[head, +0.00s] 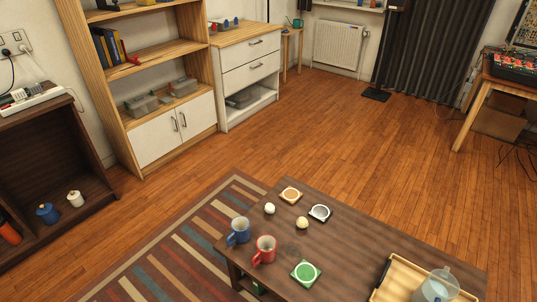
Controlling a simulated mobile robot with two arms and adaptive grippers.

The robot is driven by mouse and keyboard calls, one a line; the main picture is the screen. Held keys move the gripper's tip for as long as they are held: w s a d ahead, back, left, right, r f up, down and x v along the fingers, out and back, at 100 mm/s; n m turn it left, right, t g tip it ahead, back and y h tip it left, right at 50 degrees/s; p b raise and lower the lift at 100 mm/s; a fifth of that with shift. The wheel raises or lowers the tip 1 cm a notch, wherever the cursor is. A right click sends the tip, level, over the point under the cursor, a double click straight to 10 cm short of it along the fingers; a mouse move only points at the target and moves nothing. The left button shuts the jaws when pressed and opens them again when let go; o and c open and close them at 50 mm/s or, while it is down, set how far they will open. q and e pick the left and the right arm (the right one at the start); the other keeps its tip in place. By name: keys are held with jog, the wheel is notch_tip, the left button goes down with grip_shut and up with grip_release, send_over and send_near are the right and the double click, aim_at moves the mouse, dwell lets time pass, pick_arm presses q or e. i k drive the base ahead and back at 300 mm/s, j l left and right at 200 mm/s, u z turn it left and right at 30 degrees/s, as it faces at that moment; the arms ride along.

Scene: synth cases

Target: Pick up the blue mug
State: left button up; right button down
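The blue mug (239,230) stands upright at the left edge of the dark wooden coffee table (365,255). Its handle points to the lower left, out past the table edge. A red mug (265,249) stands just to its right and nearer to me, a small gap apart. Neither of my grippers shows in the head view.
Several coasters lie on the table, including a green one (305,273), with two pale balls (302,222) among them. A wooden tray (390,285) with a glass pitcher (438,286) is at the right. A striped rug (165,255) lies left of the table; wooden floor beyond is clear.

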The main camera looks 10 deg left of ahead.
aim_at(240, 226)
jog(key=i+j, duration=0.1)
jog(key=j, duration=0.4)
jog(key=i+j+z, duration=0.1)
jog(key=j, duration=0.35)
jog(key=i+j+z, duration=0.1)
jog(key=j, duration=0.4)
